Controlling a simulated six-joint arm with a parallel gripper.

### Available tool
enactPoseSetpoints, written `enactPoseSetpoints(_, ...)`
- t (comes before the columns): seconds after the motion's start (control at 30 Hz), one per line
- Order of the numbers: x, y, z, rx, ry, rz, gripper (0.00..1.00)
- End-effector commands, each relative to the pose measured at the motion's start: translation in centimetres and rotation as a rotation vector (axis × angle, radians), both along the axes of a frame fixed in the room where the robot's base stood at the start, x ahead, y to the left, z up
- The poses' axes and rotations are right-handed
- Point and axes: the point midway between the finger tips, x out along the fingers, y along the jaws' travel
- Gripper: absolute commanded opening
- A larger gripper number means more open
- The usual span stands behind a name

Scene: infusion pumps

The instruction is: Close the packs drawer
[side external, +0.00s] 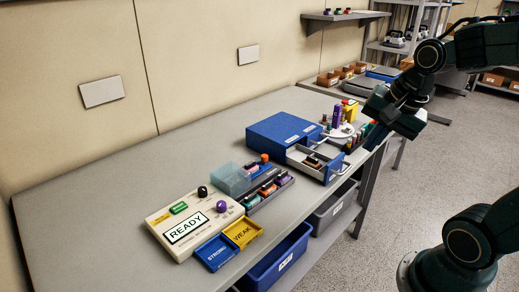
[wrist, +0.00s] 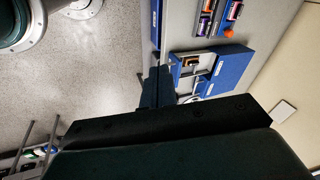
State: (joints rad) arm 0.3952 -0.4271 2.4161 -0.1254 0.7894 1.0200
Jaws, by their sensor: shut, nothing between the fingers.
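A blue cabinet (side external: 287,132) stands on the bench in the side view, and it also shows in the wrist view (wrist: 232,62). Its drawer (side external: 326,173) is pulled out toward the bench's front edge, with a pale handle and small packs (side external: 313,161) inside. The open drawer shows in the wrist view (wrist: 176,72) too, partly hidden by my fingers. Label writing is too small to read. My gripper (wrist: 158,68) is shut and empty. In the side view it is right of the drawer, apart from it, and its fingertips are hard to make out.
A cream device reading READY (side external: 187,230) and a grey tray of coloured vials (side external: 268,190) stand left of the cabinet. A white round stand with bottles (side external: 342,131) is close behind the drawer, toward my gripper. Blue (side external: 283,262) and grey bins sit below the bench.

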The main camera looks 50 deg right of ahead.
Motion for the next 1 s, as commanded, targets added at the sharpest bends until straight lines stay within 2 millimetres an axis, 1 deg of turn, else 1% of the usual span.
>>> enactPoseSetpoints(0.03, 0.3, -0.8, -0.4, 0.032, 0.006, -0.087, 0.00)
enactPoseSetpoints(0.1, 0.6, -1.7, -0.7, 0.077, 0.010, -0.207, 0.00)
enactPoseSetpoints(0.47, 1.5, -6.7, -3.1, 0.304, 0.017, -0.827, 0.00)
enactPoseSetpoints(0.8, 1.2, -11.7, -5.7, 0.515, 0.016, -1.408, 0.00)
enactPoseSetpoints(0.9, 1.0, -12.8, -6.4, 0.564, 0.015, -1.541, 0.00)
enactPoseSetpoints(1.0, 0.8, -13.6, -6.8, 0.599, 0.014, -1.636, 0.00)
